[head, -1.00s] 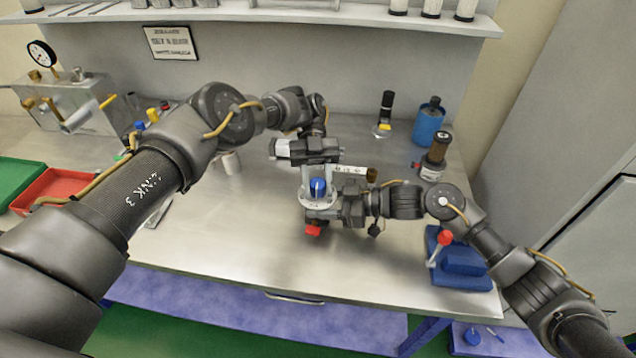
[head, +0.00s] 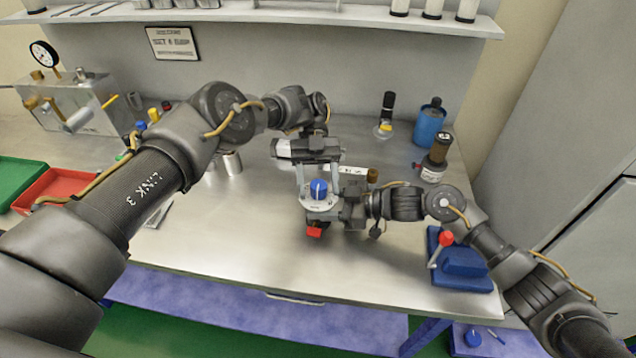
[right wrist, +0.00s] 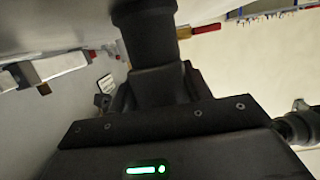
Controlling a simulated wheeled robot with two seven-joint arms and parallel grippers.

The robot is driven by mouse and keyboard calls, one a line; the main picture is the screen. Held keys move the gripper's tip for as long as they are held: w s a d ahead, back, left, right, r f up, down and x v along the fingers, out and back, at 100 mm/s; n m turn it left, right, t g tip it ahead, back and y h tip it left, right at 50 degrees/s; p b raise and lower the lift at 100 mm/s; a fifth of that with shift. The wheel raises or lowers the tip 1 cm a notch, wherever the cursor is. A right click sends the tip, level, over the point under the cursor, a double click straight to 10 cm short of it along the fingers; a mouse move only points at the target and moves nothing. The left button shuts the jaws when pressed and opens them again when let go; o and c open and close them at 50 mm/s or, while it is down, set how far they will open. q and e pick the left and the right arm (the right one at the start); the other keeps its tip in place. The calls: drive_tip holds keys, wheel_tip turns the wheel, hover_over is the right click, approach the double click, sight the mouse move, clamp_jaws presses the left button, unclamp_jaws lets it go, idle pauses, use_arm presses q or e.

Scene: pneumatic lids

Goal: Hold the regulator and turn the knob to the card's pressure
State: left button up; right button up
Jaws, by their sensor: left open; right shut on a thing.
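The regulator (head: 318,207) has a pale round dial plate, a blue knob (head: 318,189) with a light pointer line on top, and a red part at its lower front. My right gripper (head: 338,209) is shut on the regulator from the right and holds it over the bench. My left gripper (head: 318,178) is open, its two fingers pointing down just behind and above the knob; whether they touch it I cannot tell. The card (head: 172,43) hangs on the back wall; its small print is blurred. The right wrist view shows mostly my own dark gripper body, and the regulator is hidden there.
A metal block with a gauge (head: 43,54) stands at the back left, near red (head: 62,183) and green trays. A blue fixture with a red-knobbed lever (head: 462,262) sits at right. Bottles (head: 430,122) stand at the back right. The front middle bench is clear.

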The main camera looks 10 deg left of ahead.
sight(318, 184)
use_arm(q)
wheel_tip(318, 184, up, 10)
drive_tip(key=shift+f, duration=0.15)
idle(0.4)
